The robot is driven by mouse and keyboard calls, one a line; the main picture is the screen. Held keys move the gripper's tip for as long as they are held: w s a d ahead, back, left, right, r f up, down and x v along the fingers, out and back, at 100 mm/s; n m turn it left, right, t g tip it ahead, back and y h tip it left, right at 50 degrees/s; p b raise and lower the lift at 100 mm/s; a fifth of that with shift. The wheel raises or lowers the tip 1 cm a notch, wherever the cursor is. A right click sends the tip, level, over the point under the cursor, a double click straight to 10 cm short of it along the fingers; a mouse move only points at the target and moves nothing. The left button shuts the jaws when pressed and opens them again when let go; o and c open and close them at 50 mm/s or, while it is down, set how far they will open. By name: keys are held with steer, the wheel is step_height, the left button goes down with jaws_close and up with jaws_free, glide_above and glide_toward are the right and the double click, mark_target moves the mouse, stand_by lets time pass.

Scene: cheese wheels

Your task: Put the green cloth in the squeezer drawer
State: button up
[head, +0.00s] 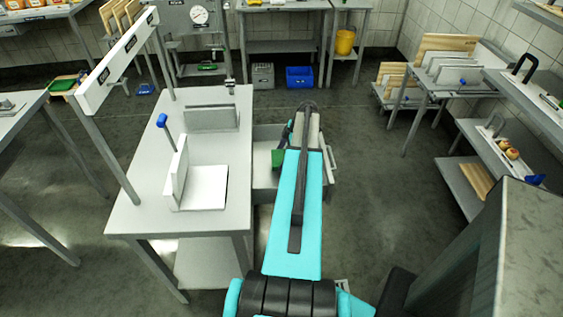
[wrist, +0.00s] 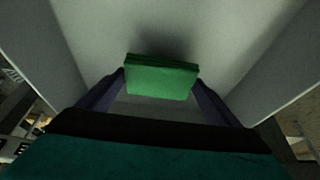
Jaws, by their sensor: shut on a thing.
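The green cloth (wrist: 160,80) is a folded block between the two dark fingers of my gripper (wrist: 158,92) in the wrist view. My gripper is shut on it. In the head view the cloth (head: 278,158) shows just left of my arm, over the open drawer (head: 264,179) at the right side of the grey table. In the wrist view the pale drawer walls (wrist: 268,62) rise on both sides and the drawer floor (wrist: 150,25) lies beyond the cloth. I cannot tell whether the cloth touches the floor. My arm hides much of the drawer in the head view.
The grey table (head: 140,185) carries a white press-like board with a blue-knobbed lever (head: 164,122) and a grey upright block (head: 212,117). A blue crate (head: 300,77) and a grey crate (head: 263,76) stand on the floor behind. Open floor (head: 385,190) lies right of the drawer.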

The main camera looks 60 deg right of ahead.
steer(key=shift+f, duration=0.2)
steer(key=shift+f+p, duration=0.5)
steer(key=shift+f, duration=1.35)
steer(key=shift+f, duration=0.1)
steer(key=o, duration=1)
steer(key=shift+r, duration=0.2)
steer(key=shift+b+v, duration=1.5)
steer(key=shift+v, duration=4.5)
